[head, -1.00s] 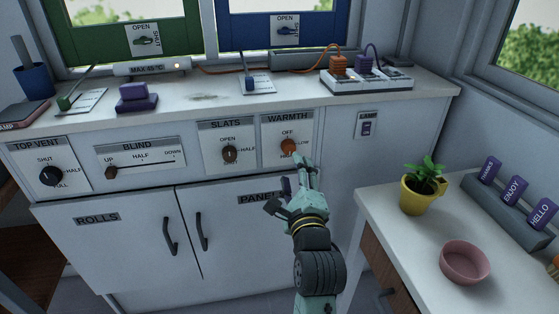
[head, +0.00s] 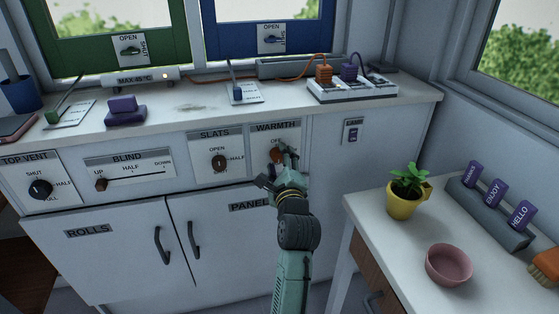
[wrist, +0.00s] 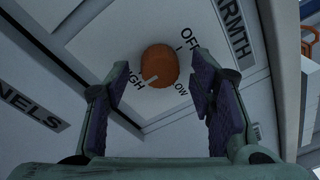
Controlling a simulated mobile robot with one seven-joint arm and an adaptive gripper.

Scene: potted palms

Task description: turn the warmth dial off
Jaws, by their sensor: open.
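The warmth dial (head: 275,155) is an orange round knob on a white plate marked OFF, LOW and HIGH. In the wrist view the dial (wrist: 160,64) shows whole, and its white pointer mark points toward HIGH. My gripper (head: 281,163) is at the WARMTH plate, and in the head view it partly covers the dial and labels. In the wrist view my gripper (wrist: 161,70) is open, one purple-padded finger on each side of the dial, with gaps showing. I cannot tell how far the fingertips reach over the knob.
The SLATS dial (head: 219,162) is just left of the warmth plate. The PANELS door (head: 232,245) lies below, and a lamp switch (head: 352,131) is to the right. A side table holds a yellow potted plant (head: 406,192) and a pink bowl (head: 448,265).

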